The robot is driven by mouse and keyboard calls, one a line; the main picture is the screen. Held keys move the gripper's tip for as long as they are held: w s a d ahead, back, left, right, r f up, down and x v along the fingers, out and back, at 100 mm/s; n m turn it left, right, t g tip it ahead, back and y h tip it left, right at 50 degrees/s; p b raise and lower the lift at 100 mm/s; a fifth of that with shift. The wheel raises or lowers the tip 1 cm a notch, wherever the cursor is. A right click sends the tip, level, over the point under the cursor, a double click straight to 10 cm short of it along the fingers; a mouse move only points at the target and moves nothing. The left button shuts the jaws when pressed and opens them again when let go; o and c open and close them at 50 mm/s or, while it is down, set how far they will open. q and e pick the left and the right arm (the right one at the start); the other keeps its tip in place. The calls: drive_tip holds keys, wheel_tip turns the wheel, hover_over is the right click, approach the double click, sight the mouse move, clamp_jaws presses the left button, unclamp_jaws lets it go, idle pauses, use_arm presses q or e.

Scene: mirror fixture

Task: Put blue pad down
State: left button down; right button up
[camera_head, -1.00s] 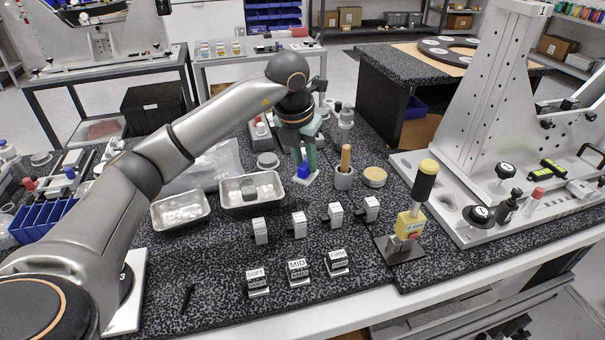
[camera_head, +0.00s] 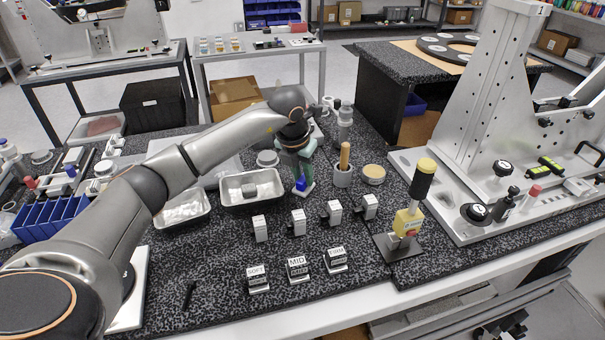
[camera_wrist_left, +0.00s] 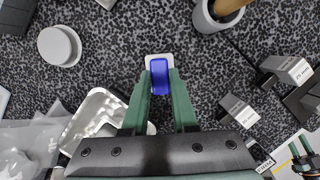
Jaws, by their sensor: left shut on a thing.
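The blue pad (camera_head: 300,185) is between the green fingertips of my left gripper (camera_head: 303,174), low over the speckled black bench top. In the left wrist view the blue pad (camera_wrist_left: 159,80) sits between the two fingers of the left gripper (camera_wrist_left: 160,86), which is shut on it. A small white plate (camera_wrist_left: 158,61) shows at the pad's far edge. I cannot tell whether it is joined to the pad, or whether the pad touches the bench.
Left of the pad stand metal trays (camera_head: 227,203). To its right are a grey cup with a wooden handle (camera_head: 343,178) and a tan round pad (camera_head: 373,174). Several small grey blocks (camera_head: 298,222) stand in front. Behind those, a bare strip of bench surrounds the pad.

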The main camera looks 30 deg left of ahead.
use_arm(q)
drive_tip(key=c, duration=0.7)
unclamp_jaws()
drive_tip(key=v, duration=1.2)
drive_tip(key=shift+r+b, duration=0.2)
drive_tip(key=shift+b, duration=0.15)
